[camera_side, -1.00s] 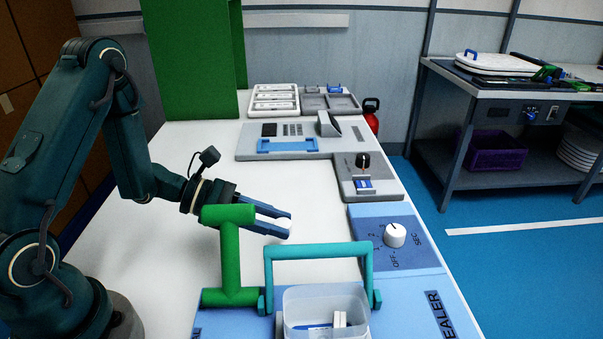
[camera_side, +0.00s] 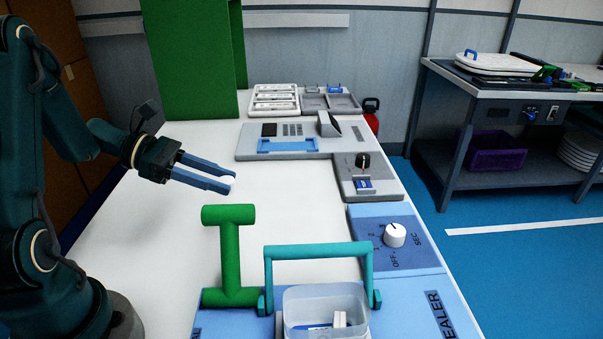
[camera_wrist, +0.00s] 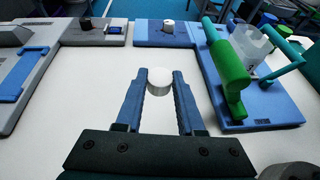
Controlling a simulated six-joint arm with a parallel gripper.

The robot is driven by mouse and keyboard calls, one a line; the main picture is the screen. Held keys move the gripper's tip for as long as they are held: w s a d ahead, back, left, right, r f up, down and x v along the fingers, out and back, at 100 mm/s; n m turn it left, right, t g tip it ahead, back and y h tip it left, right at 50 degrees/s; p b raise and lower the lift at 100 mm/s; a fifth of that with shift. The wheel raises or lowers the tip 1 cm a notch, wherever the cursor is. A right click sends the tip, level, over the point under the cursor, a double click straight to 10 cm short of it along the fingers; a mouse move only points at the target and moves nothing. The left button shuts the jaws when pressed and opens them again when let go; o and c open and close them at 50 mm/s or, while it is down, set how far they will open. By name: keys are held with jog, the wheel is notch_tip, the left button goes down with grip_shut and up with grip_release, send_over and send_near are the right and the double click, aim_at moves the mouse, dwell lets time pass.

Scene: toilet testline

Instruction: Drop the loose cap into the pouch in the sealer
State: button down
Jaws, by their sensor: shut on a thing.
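My gripper (camera_side: 232,184) is shut on a small white cap (camera_side: 228,181). The cap also shows between the fingertips in the wrist view (camera_wrist: 159,85). My gripper is above the white bench, behind and left of the sealer. The blue sealer (camera_side: 235,325) is at the front, with a green T-shaped handle (camera_side: 231,255) and a teal bar (camera_side: 318,250). The translucent pouch (camera_side: 325,300) stands open in the sealer under the teal bar. A white and a blue item show inside it. The pouch also shows in the wrist view (camera_wrist: 250,45), beyond the green handle.
The green handle stands between my gripper and the pouch. A dial panel (camera_side: 400,245) is at the right. A grey scale-like unit (camera_side: 300,142), a small switch box (camera_side: 368,178) and trays (camera_side: 275,98) are behind. The white bench (camera_side: 150,240) is clear in the middle.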

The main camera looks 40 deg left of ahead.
dwell(0.3)
jog(key=shift+w+r+n+t, duration=0.2)
jog(key=shift+w+n+t, duration=0.1)
jog(key=shift+w, duration=0.05)
jog(key=d+r+m+g+h, duration=0.1)
jog(key=d+r+m+g, duration=0.1)
jog(key=d, duration=0.5)
jog(key=d+r+m+g+h, duration=0.1)
jog(key=d+r+m+g, duration=0.1)
jog(key=d, duration=0.5)
jog(key=d+r+m+g+h, duration=0.1)
jog(key=d+r+m+g, duration=0.1)
jog(key=d, duration=0.5)
jog(key=shift+s+r+m+g, duration=0.15)
jog(key=shift+m+g, duration=0.15)
jog(key=s+d+r+m+g, duration=0.2)
jog(key=s+d+m+g, duration=0.1)
jog(key=s+d, duration=0.3)
send_over(327, 318)
jog(key=shift+g, duration=0.4)
jog(key=shift+f, duration=3.25)
